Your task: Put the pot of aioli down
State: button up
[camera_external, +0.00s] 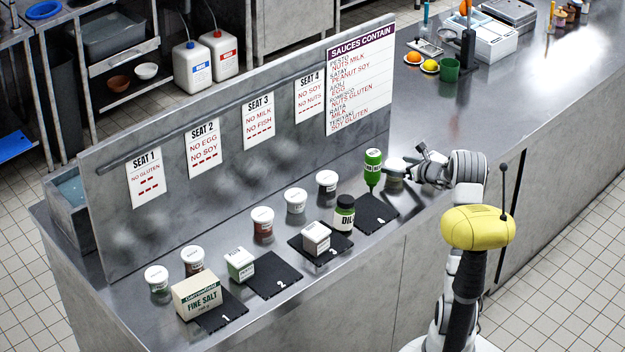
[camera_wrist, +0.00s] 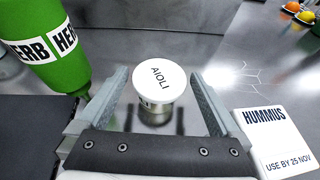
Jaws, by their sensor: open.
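The pot of aioli (camera_wrist: 158,82), with a white lid marked AIOLI, is between the two fingers of my gripper (camera_wrist: 160,104) in the wrist view. The fingers are apart, with a gap on each side of the pot. In the external view the pot (camera_external: 394,170) appears upright on the steel counter, behind the last black mat and right of a green bottle. My gripper (camera_external: 402,164) reaches over it from the right and hides part of it.
The green herb bottle (camera_wrist: 50,50) is close to the left finger. A hummus pack (camera_wrist: 272,140) lies near the right finger. Black mats, such as this one (camera_external: 377,213), line the counter. Several lidded pots, including this one (camera_external: 326,184), stand behind them.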

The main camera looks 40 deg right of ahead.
jog(key=p+v, duration=0.1)
jog(key=v, duration=0.9)
jog(key=shift+s+r, duration=0.1)
jog(key=shift+s, duration=0.15)
jog(key=shift+r, duration=0.1)
